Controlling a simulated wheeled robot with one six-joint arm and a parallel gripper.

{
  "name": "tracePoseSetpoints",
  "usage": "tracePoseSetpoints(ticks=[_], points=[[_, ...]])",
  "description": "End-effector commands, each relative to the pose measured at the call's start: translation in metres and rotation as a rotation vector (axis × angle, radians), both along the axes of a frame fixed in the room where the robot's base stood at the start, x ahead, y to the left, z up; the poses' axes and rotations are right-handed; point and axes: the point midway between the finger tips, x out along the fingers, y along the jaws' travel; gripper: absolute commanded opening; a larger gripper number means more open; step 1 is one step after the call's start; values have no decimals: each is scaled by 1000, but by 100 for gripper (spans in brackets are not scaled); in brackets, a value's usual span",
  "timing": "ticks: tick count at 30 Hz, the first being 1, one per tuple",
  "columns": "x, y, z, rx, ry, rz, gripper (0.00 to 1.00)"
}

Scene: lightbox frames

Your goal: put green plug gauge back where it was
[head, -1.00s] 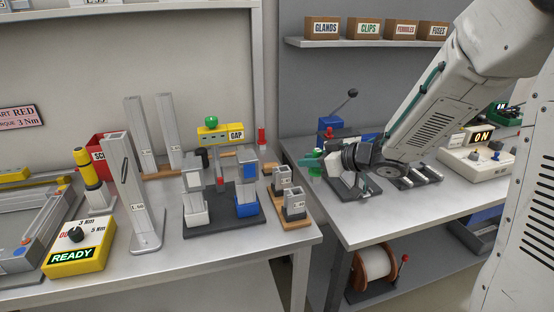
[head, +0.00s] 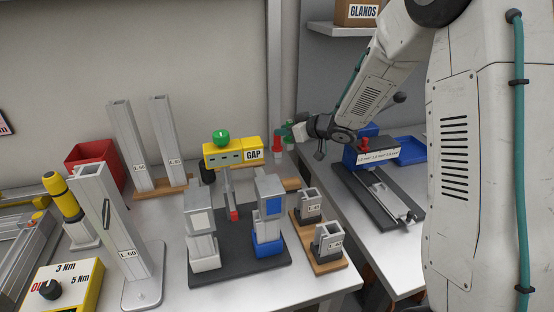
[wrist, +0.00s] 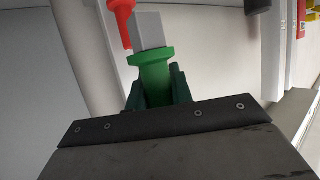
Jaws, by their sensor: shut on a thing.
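My gripper (head: 286,133) is shut on the green plug gauge (wrist: 152,72) and holds it above the far right corner of the left bench. In the wrist view the gauge has a green collar and a grey block-shaped end pointing away from the jaws. In the head view it is small and partly hidden by the gripper. A red plug gauge (head: 278,146) stands close by, just below and left of the gripper. Its red part also shows in the wrist view (wrist: 122,18), left of the grey end. I cannot tell whether they touch. The green gauge's former place is not clear.
A yellow GAP fixture (head: 228,152) with a green knob stands left of the gripper. Grey blocks on a wooden base (head: 316,260) and tall profiles (head: 127,145) stand on the left bench. A clamp rail (head: 384,196) and blue tray (head: 408,148) are on the right bench.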

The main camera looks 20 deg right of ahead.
Motion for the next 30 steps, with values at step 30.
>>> tracePoseSetpoints(ticks=[30], points=[[0,18,-84,1,0,22,28]])
